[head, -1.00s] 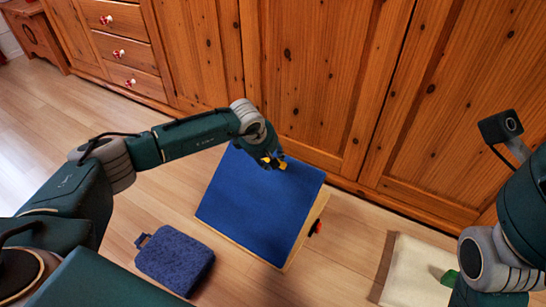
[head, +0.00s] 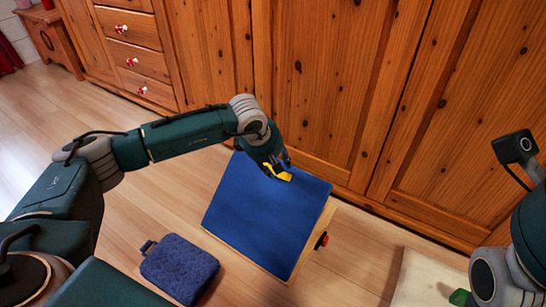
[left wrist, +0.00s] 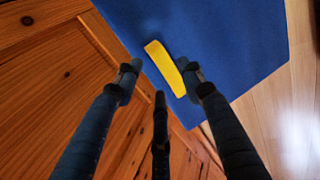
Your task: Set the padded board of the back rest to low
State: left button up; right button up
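The back rest's blue padded board (head: 262,222) lies tilted on a pale wooden frame (head: 318,232) on the floor by the wardrobe. A yellow tab (head: 282,174) is on the board near its far edge; it also shows in the left wrist view (left wrist: 165,69). My left gripper (head: 275,165) is at that edge, just behind the tab. In the left wrist view its fingers (left wrist: 160,82) are spread and empty, with the tab ahead of them. I cannot tell whether they touch it. My right arm is at the lower right; its gripper is out of view.
A red and black knob (head: 322,240) sticks out of the frame's right side. A cream mat (head: 425,275) with a green item (head: 459,297) is at right. The wooden wardrobe (head: 330,90) stands close behind.

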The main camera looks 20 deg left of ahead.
pick_arm(q)
jog(key=v, duration=0.4)
jog(key=shift+r, duration=0.45)
